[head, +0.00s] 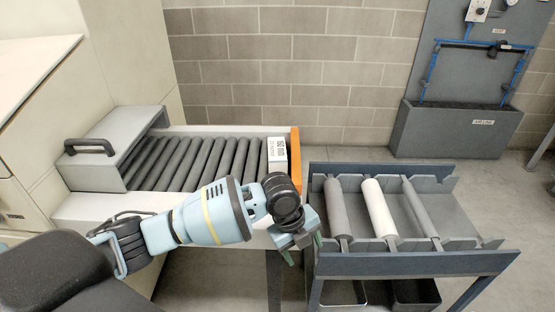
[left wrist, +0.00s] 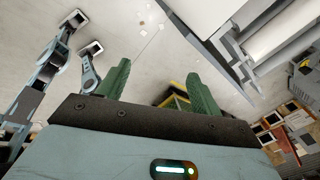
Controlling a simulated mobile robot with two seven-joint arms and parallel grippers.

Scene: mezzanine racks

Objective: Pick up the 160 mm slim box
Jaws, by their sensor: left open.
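The slim box (head: 277,155) is white with dark printing on its top. In the head view it stands at the right end of the roller conveyor, against the orange end stop. My left gripper (head: 290,253) is below and to the right of the box, in front of the conveyor's near right corner, apart from the box. In the left wrist view its two green fingers (left wrist: 158,90) are spread with nothing between them, and the box is not seen there. My right gripper is not in view.
The roller conveyor (head: 100,208) has a grey hood (head: 98,150) with a black handle at its left end. A blue-grey rack (head: 410,264) holding grey and white rollers stands close on the right. A brick wall (head: 290,60) is behind. Floor shows at the right.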

